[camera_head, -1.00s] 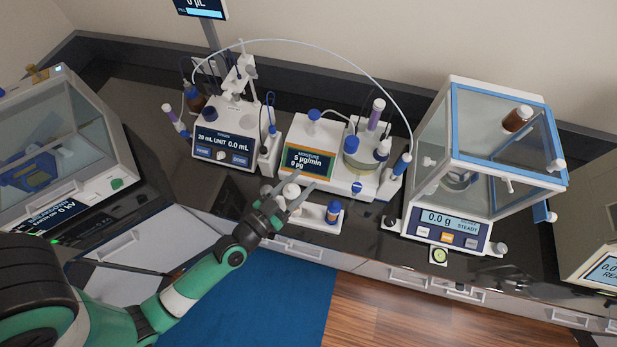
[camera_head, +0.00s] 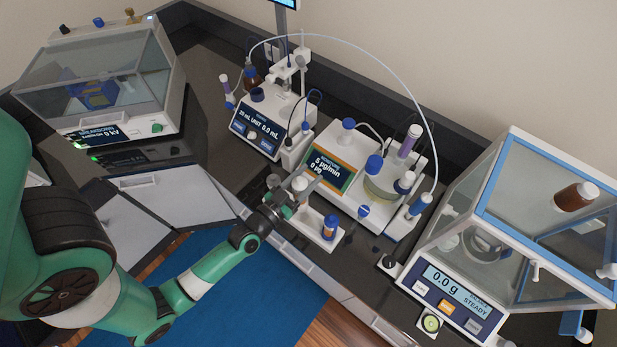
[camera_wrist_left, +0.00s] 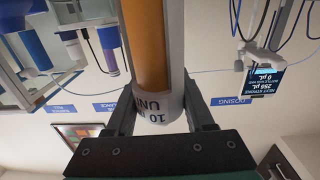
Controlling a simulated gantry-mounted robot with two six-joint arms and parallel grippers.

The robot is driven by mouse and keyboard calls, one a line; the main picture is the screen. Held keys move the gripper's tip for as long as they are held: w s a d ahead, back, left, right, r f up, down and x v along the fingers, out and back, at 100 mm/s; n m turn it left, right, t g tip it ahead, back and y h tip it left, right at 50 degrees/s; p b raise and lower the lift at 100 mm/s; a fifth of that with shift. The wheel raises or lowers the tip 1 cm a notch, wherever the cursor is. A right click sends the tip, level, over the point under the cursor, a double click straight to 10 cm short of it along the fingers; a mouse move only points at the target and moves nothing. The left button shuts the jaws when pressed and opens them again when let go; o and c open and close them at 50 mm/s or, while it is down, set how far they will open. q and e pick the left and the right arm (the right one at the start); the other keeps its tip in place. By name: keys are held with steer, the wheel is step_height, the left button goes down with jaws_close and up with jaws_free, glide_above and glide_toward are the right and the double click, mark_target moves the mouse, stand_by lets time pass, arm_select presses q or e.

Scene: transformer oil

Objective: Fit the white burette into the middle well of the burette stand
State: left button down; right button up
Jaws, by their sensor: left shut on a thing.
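My left gripper (camera_head: 293,192) is shut on the white burette (camera_head: 299,184), which has a white top and stands roughly upright. In the left wrist view the held burette (camera_wrist_left: 150,50) is an amber tube with a white collar lettered "10" between the fingers. The white burette stand (camera_head: 311,222) is a low white block at the bench's front edge. A blue-capped amber burette (camera_head: 329,228) stands at its right end. The held burette is at the stand's left part; its lower end and the middle well are hidden, so I cannot tell whether it is seated. My right gripper is out of view.
The moisture titrator (camera_head: 328,172) stands close behind the stand, with a tube arching over it. The dosing unit (camera_head: 262,130) is to its left. The glass-walled balance (camera_head: 453,288) is to the right. The breakdown tester (camera_head: 150,110) is at far left.

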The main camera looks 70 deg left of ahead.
arm_select(q)
step_height(320, 180, down, 6)
steer(key=b, duration=0.5)
steer(key=shift+r+b, duration=0.1)
steer(key=shift+b, duration=0.2)
stand_by(1.2)
steer(key=shift+f+b, duration=1.75)
steer(key=shift+f, duration=0.3)
steer(key=shift+c, duration=1)
jaws_free()
steer(key=p+v, duration=0.1)
steer(key=v, duration=1)
steer(key=shift+s+d, duration=0.15)
steer(key=shift+s, duration=0.1)
